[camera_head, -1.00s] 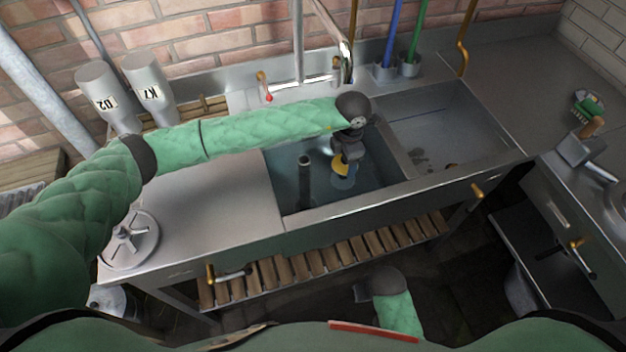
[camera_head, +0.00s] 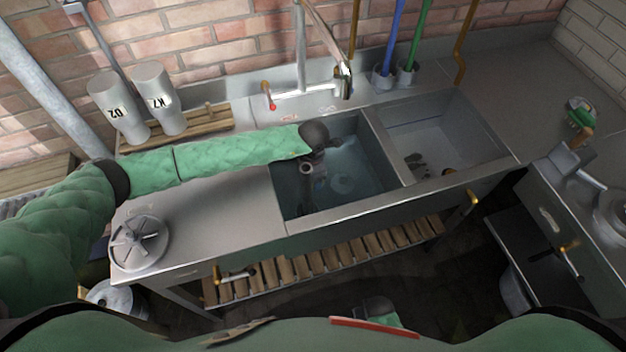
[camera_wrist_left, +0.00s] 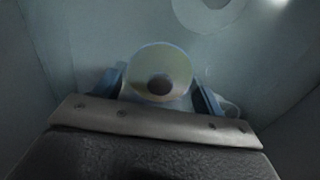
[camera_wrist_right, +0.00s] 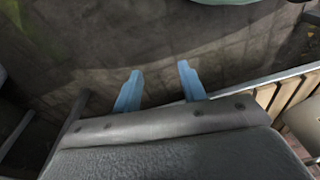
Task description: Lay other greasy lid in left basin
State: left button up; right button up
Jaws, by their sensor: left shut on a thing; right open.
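Another pale round lid (camera_head: 343,183) lies low in the basin water; a pale ring, likely that lid (camera_wrist_left: 208,14), shows in the left wrist view. My right gripper (camera_wrist_right: 158,82) is open and empty, low in front of the sink.
The right basin (camera_head: 440,130) holds a few small dark things. A tap (camera_head: 345,80) arches over the back. Two pale canisters (camera_head: 158,98) stand on a slatted board at back left. A spoked disc (camera_head: 140,243) lies on the left counter. A slatted shelf (camera_head: 330,262) runs below.

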pick_arm(q)
jog(key=shift+f+p, duration=0.7)
jog(key=shift+f, duration=0.95)
pick_arm(e)
jog(key=f, duration=0.2)
jog(key=d+f, duration=0.1)
jog(key=shift+s+f, duration=0.35)
jog(key=shift+f, duration=0.05)
jog(key=shift+r, duration=0.1)
pick_arm(q)
jog(key=shift+f, duration=0.1)
jog(key=o, duration=1)
pick_arm(e)
jog(key=shift+a+r, duration=0.1)
jog(key=shift+r, duration=0.1)
pick_arm(q)
jog(key=shift+r, duration=0.45)
notch_tip(320, 180, up, 11)
jog(key=b, duration=0.4)
jog(key=shift+r+b, duration=0.2)
jog(key=shift+b, duration=0.2)
pick_arm(e)
jog(key=w+a+r, duration=0.1)
jog(key=r, duration=0.6)
jog(key=w+a+r, duration=0.1)
jog(key=w+r, duration=0.1)
jog(key=r, duration=0.5)
jog(key=shift+w+a, duration=0.2)
jog(key=shift+a, duration=0.15)
